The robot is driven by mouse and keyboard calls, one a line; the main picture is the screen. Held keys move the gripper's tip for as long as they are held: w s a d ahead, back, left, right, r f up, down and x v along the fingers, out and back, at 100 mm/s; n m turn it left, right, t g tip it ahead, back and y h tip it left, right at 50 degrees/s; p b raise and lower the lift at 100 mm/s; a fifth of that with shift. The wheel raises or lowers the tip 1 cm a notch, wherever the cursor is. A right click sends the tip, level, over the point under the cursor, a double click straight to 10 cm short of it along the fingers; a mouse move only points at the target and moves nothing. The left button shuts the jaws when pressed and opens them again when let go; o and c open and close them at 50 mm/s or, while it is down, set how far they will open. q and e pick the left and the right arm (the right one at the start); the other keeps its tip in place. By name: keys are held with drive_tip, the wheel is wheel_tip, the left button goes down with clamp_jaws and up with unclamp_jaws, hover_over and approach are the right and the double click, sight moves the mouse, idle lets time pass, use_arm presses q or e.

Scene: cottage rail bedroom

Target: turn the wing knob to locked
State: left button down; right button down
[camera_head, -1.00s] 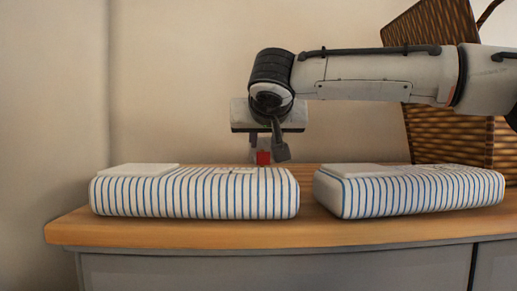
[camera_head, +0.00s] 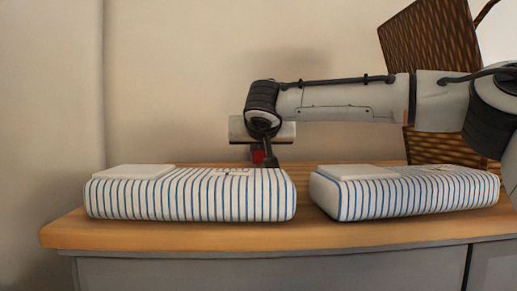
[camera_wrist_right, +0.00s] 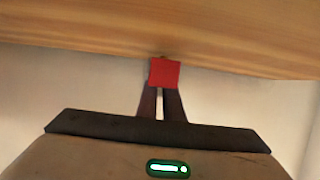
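A small red block-like piece (camera_head: 258,156), which may be the wing knob, shows behind the left striped cushion, under my right gripper. In the right wrist view the red piece (camera_wrist_right: 164,73) is a red square at the ends of my right gripper's (camera_wrist_right: 161,92) two dark fingers, covering their tips. A narrow light gap shows between the fingers. Whether they press on the red piece is hidden. In the head view my right gripper (camera_head: 265,155) points down, its tips partly behind the cushion. Which way the knob is turned cannot be seen. My left gripper is not in view.
Two blue-striped cushions (camera_head: 190,198) (camera_head: 405,195) lie side by side on a wooden top (camera_head: 150,236) above a grey cabinet front (camera_head: 260,272). A wicker basket (camera_head: 445,148) stands at the back right, behind my right arm. A plain wall is behind.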

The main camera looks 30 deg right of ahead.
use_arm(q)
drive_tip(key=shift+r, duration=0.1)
use_arm(e)
drive_tip(key=shift+r, duration=0.1)
drive_tip(key=n+y+p, duration=0.1)
drive_tip(key=n+t+y+p, duration=0.1)
drive_tip(key=shift+d+r+y, duration=0.15)
drive_tip(key=shift+y, duration=0.15)
drive_tip(key=shift+n+p, duration=0.3)
drive_tip(key=shift+n, duration=0.1)
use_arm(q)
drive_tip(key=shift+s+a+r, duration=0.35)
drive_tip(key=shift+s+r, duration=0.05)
use_arm(e)
drive_tip(key=shift+f+t+y, duration=0.2)
drive_tip(key=shift+t+y, duration=0.1)
drive_tip(key=c, duration=1.9)
unclamp_jaws()
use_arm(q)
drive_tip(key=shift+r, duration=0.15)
use_arm(e)
drive_tip(key=shift+s, duration=0.1)
use_arm(q)
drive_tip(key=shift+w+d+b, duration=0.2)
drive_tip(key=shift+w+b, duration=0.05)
drive_tip(key=shift+b, duration=0.35)
use_arm(e)
drive_tip(key=v, duration=1)
drive_tip(key=shift+s, duration=0.1)
